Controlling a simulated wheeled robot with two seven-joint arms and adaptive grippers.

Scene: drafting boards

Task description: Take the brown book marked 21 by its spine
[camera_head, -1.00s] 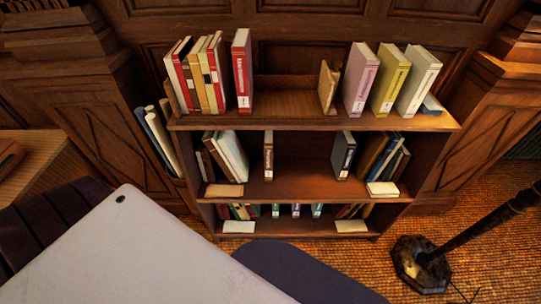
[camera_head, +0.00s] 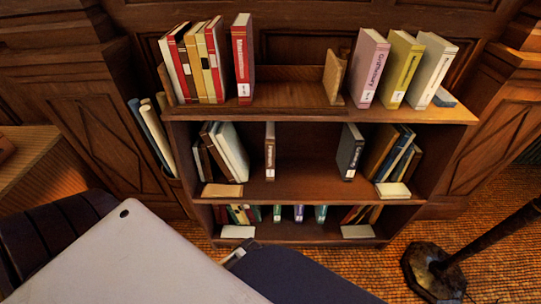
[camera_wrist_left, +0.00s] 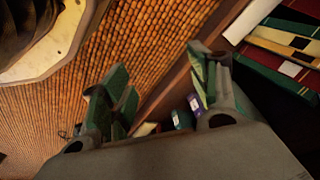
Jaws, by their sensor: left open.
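A slim brown book (camera_head: 270,152) stands upright, spine outward, on the middle shelf in the head view. It has a white label low on its spine; the number is too small to read. There is clear space on both sides of it. My left gripper (camera_wrist_left: 162,98) is open and empty in the left wrist view, its green-padded fingers spread. It is low, near the bottom shelf and the floor, below the brown book. In the head view it is mostly hidden by my arm. I cannot make out the brown book in the wrist view. My right gripper is not in view.
The wooden bookcase (camera_head: 300,192) holds several books on three shelves. A dark book (camera_head: 349,152) stands right of the brown one, and leaning books (camera_head: 225,150) stand left. White blocks lie along the shelf fronts. A dark lamp stand (camera_head: 435,270) stands on the floor at right.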

